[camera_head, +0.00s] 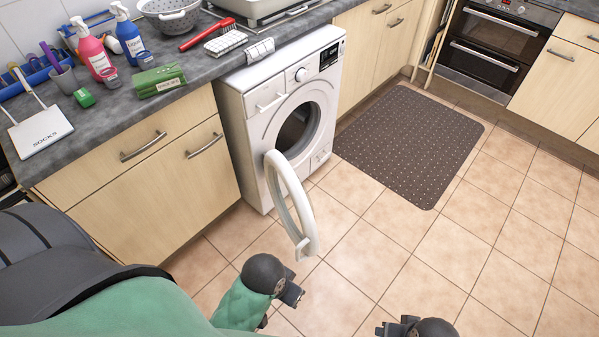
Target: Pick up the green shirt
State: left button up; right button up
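No green shirt can be clearly made out. Green surfaces (240,303) show at the bottom left, along my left arm. I cannot tell whether they are cloth or part of my arm. My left gripper (284,304) is low over the tiled floor, in front of the washing machine's door, and its fingers are partly hidden. My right gripper (388,329) is at the bottom edge, mostly cut off. The white washing machine (255,110) has its round door (298,205) swung open toward me. Its drum (297,128) is dark, and its contents cannot be made out.
A dark dotted mat (410,140) lies right of the machine. The counter (120,110) holds bottles, a green box (158,80), a red brush (207,34) and a colander (170,14). Cabinets flank the machine. An oven (495,45) stands at the back. The right floor is clear.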

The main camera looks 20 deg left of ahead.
aim_at(158, 80)
jog(key=u, duration=1.6)
